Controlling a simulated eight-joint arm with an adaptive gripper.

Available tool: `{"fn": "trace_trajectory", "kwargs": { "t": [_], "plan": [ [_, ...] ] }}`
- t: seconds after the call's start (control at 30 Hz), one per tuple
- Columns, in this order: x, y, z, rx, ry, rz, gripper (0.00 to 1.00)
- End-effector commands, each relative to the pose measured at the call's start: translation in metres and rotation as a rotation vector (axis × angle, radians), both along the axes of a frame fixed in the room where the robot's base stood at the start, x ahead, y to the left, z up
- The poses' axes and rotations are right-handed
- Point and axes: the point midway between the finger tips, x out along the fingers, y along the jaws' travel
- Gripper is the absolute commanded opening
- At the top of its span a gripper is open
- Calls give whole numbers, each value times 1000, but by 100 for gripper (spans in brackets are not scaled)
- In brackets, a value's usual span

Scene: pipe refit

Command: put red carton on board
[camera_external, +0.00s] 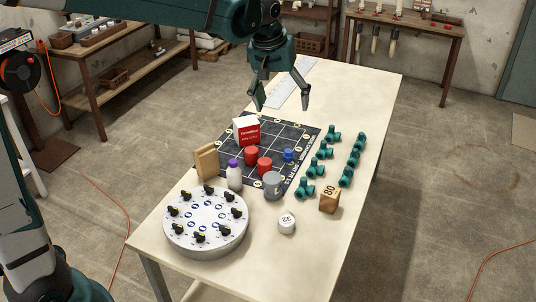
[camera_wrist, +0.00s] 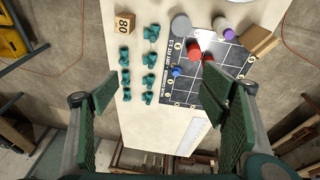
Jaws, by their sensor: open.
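The red carton (camera_external: 246,132), with a white top and white lettering, stands upright on the left part of the black gridded board (camera_external: 288,135). The board also shows in the wrist view (camera_wrist: 182,90), with pale lines and round marks along its edge. My gripper (camera_external: 281,100) is open and empty, above the table and apart from the carton. In the wrist view its two fingers (camera_wrist: 160,95) are spread wide, and the right finger hides part of the board; the carton cannot be made out clearly there.
Two red cylinders (camera_external: 264,165), a blue piece (camera_external: 288,155) and a grey can (camera_external: 272,184) are on or beside the board. A white bottle (camera_external: 234,176), tan block (camera_external: 206,162) and round dial plate (camera_external: 206,222) stand near. Several teal fittings (camera_external: 326,150) line the right; the table's far end is mostly clear.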

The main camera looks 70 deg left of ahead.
Motion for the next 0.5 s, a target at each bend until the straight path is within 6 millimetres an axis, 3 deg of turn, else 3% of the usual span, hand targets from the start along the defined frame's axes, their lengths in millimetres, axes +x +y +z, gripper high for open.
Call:
{"fn": "trace_trajectory", "kwargs": {
  "t": [0.1, 0.5],
  "plan": [
    [-13, -32, 9, 16, -17, -56, 72],
    [-63, -123, 27, 72, -76, -242, 72]
  ]
}}
